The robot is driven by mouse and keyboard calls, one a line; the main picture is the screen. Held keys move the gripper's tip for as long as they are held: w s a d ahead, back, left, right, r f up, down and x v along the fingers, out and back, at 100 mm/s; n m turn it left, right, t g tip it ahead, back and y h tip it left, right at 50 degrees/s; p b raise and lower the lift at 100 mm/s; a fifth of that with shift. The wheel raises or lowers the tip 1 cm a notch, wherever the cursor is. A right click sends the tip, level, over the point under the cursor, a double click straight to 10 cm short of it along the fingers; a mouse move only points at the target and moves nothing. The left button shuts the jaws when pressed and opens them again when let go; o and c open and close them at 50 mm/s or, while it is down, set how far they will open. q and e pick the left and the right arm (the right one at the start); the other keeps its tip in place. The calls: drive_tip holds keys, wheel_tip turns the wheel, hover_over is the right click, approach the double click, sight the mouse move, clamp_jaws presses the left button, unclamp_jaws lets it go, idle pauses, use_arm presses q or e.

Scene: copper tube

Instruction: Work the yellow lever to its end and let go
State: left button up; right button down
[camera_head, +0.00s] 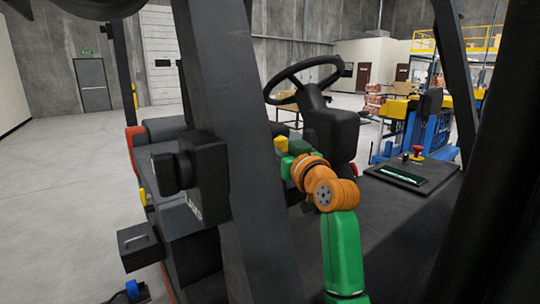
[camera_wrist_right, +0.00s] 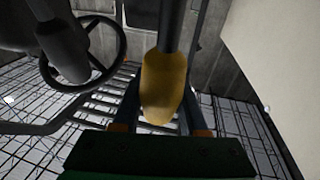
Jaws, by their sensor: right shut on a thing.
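The yellow lever (camera_wrist_right: 163,88) has a rounded yellow knob on a dark shaft. In the right wrist view its knob sits between the two fingers of my right gripper (camera_wrist_right: 162,122), which is shut on it. In the head view my right arm, green with orange joints, reaches into the vehicle's cab beside the steering column. A small yellow patch (camera_head: 281,143) shows just beyond the green wrist there; it looks like the lever knob. The fingers are mostly hidden in the head view. My left gripper is not in view.
A black steering wheel (camera_head: 303,79) stands just beyond the hand; it also shows in the wrist view (camera_wrist_right: 122,50). A dark cab pillar (camera_head: 232,150) crosses the head view left of my arm. A console with a red button (camera_head: 417,150) is at right.

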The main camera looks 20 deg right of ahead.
sight(285, 145)
drive_tip(key=shift+s+d+f+t+b, duration=0.1)
drive_tip(key=shift+s+d+t+b, duration=0.2)
drive_tip(key=shift+s+b, duration=0.3)
drive_tip(key=shift+s+d+f+t+b, duration=0.1)
drive_tip(key=shift+s+d+t+b, duration=0.05)
drive_tip(key=shift+s+t+b, duration=0.35)
drive_tip(key=shift+s+r, duration=0.25)
drive_tip(key=shift+r, duration=0.15)
drive_tip(key=shift+c, duration=2.2)
unclamp_jaws()
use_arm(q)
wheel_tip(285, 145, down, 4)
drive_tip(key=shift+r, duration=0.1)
use_arm(e)
drive_tip(key=shift+d, duration=0.1)
drive_tip(key=shift+s, duration=0.1)
use_arm(q)
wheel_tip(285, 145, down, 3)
drive_tip(key=b, duration=0.2)
drive_tip(key=shift+b, duration=0.4)
use_arm(e)
drive_tip(key=s+d, duration=0.2)
drive_tip(key=s, duration=1.2)
drive_tip(key=shift+s+d+f, duration=0.15)
drive_tip(key=shift+s+f, duration=0.2)
drive_tip(key=shift+s, duration=0.05)
